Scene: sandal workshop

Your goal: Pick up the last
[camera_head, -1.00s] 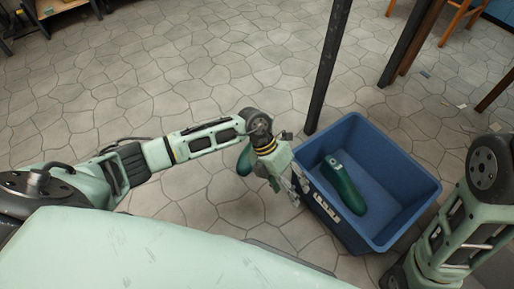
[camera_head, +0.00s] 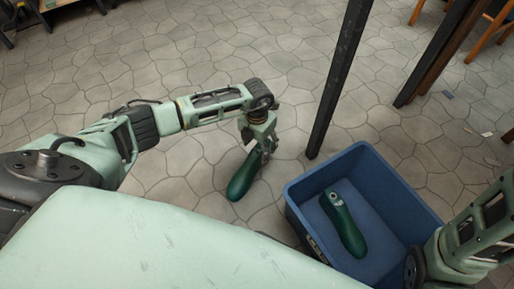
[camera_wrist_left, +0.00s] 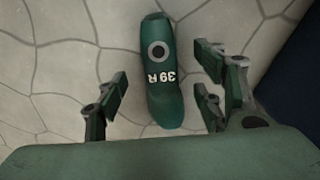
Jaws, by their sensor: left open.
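A dark green shoe last (camera_head: 243,178) lies on the stone floor left of the blue crate. In the left wrist view the same last (camera_wrist_left: 160,75) shows a grey-ringed hole and the white mark "39 R". My left gripper (camera_head: 262,154) is above its far end in the head view. In the wrist view my left gripper (camera_wrist_left: 164,85) is open, its fingers on either side of the last with gaps visible. A second green last (camera_head: 345,224) lies inside the blue crate. My right arm (camera_head: 475,240) enters at the right; its gripper is not visible.
The blue crate (camera_head: 292,190) stands on the floor right of the left gripper. A dark post (camera_head: 340,75) rises just behind the crate. More furniture legs stand at the upper right. The floor (camera_head: 200,160) left of the last is clear.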

